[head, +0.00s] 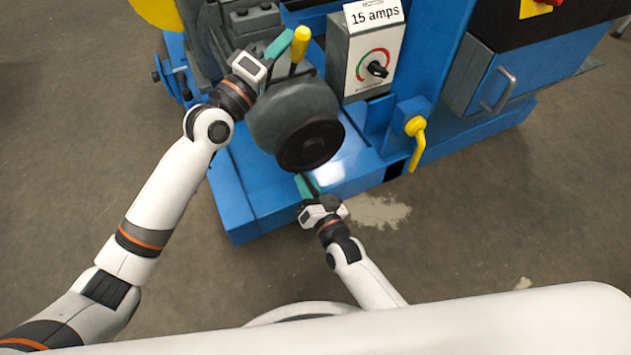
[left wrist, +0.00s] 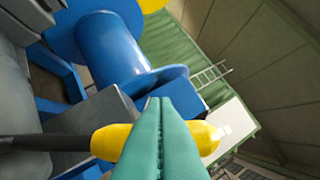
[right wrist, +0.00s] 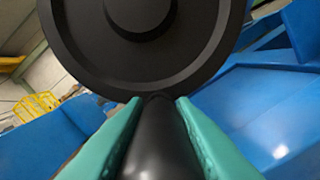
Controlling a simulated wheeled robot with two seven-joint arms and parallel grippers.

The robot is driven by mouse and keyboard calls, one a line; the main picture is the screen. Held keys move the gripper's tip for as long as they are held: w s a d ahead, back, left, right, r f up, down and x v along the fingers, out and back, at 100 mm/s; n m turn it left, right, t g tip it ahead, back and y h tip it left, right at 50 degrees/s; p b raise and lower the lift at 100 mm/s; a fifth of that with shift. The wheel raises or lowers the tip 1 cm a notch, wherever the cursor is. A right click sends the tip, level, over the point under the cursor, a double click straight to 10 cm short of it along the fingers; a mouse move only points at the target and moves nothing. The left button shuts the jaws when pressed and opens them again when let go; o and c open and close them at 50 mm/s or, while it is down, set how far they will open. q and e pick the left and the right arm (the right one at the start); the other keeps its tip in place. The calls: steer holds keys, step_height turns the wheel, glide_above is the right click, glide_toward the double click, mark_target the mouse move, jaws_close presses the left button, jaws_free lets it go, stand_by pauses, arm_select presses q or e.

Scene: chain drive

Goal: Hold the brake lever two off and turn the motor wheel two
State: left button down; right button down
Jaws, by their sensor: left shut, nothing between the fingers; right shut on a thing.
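The brake lever has a yellow handle (head: 300,44) standing up behind the grey motor (head: 290,105). My left gripper (head: 282,42) is shut and empty beside this handle. In the left wrist view the closed teal fingers (left wrist: 160,104) lie across the yellow handle (left wrist: 110,142) and hide its middle; I cannot tell whether they touch it. The black motor wheel (head: 310,147) is on the motor's front. My right gripper (head: 304,180) is at the wheel's lower edge. In the right wrist view its fingers (right wrist: 157,100) are shut on a black knob (right wrist: 158,140) in front of the wheel (right wrist: 140,60).
A grey box with a dial (head: 376,68) and a "15 amps" sign (head: 374,16) stands right of the motor. A second yellow lever (head: 416,130) is on the blue frame (head: 340,168). A blue drawer with a handle (head: 497,90) is at the right. The floor in front is clear.

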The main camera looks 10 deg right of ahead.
mark_target(279, 164)
steer(key=a+m, duration=0.1)
steer(key=r+m, duration=0.1)
steer(key=m, duration=0.1)
steer(key=shift+s+a, duration=0.35)
steer(key=shift+a, duration=0.05)
steer(key=r+m, duration=0.1)
steer(key=m, duration=0.1)
steer(key=a+r+m, duration=0.1)
steer(key=m, duration=0.1)
steer(key=a+r+m, duration=0.1)
steer(key=m, duration=0.1)
steer(key=shift+s+a+r, duration=0.2)
steer(key=shift+s+r, duration=0.05)
steer(key=shift+s, duration=0.15)
steer(key=shift+a+r+m, duration=0.25)
steer(key=shift+r+m, duration=0.75)
steer(key=shift+m, duration=0.4)
steer(key=c, duration=1.2)
jaws_free()
steer(key=shift+s, duration=0.15)
steer(key=v, duration=1.1)
steer(key=shift+s, duration=0.35)
